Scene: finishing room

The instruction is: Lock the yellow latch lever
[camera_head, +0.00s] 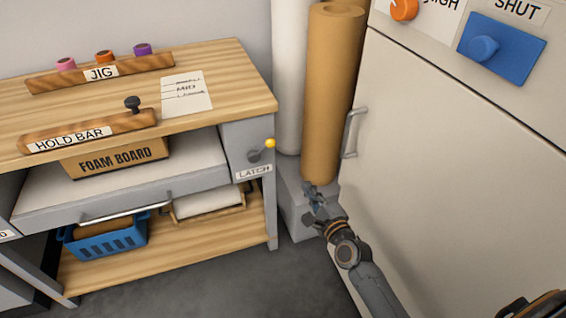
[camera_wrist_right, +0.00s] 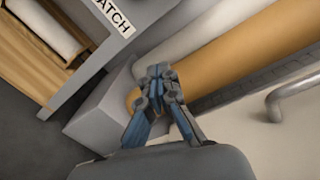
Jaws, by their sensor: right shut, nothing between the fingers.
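The yellow latch lever (camera_head: 269,143) has a yellow knob and a short dark arm, on the grey front panel at the right end of the workbench. A LATCH label (camera_head: 254,173) sits just below it, and part of this label shows in the right wrist view (camera_wrist_right: 112,17). The lever itself is outside the right wrist view. My right gripper (camera_head: 311,191) is below and to the right of the lever, clear of it. In the right wrist view my right gripper (camera_wrist_right: 158,72) is shut and empty. My left gripper is not in view.
A tan roll (camera_head: 335,95) and a white roll (camera_head: 289,75) stand on a grey block (camera_head: 293,205) beside the bench. A cabinet (camera_head: 460,170) with a door handle (camera_head: 352,133) fills the right. A blue basket (camera_head: 105,239) sits on the lower shelf.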

